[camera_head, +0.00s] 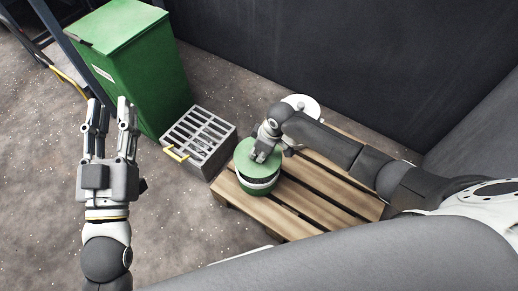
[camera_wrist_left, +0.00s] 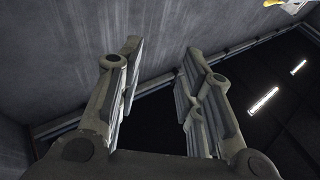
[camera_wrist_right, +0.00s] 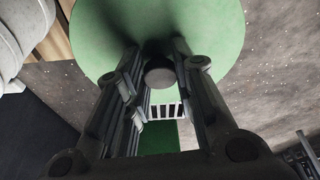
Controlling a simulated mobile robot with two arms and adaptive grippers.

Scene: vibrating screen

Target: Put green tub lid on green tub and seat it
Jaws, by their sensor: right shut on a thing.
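The green tub (camera_head: 260,189) stands on the wooden pallet, with a pale rim and a dark strip showing below the lid. The round green lid (camera_head: 245,159) is over the tub's mouth, a little to the left; I cannot tell whether it touches the rim. My right gripper (camera_head: 262,154) is shut on the lid's dark knob (camera_wrist_right: 160,72), and the lid (camera_wrist_right: 215,30) fills the top of the right wrist view. My left gripper (camera_head: 111,106) is raised at the left, open and empty, far from the tub. Its spread fingers show in the left wrist view (camera_wrist_left: 160,75).
The slatted wooden pallet (camera_head: 311,198) has bare room right of the tub. A white round container (camera_head: 302,101) stands behind my right arm. A grey grated box (camera_head: 207,135) with a yellow handle sits left of the pallet, beside a tall green bin (camera_head: 150,85). A dark wall rises behind.

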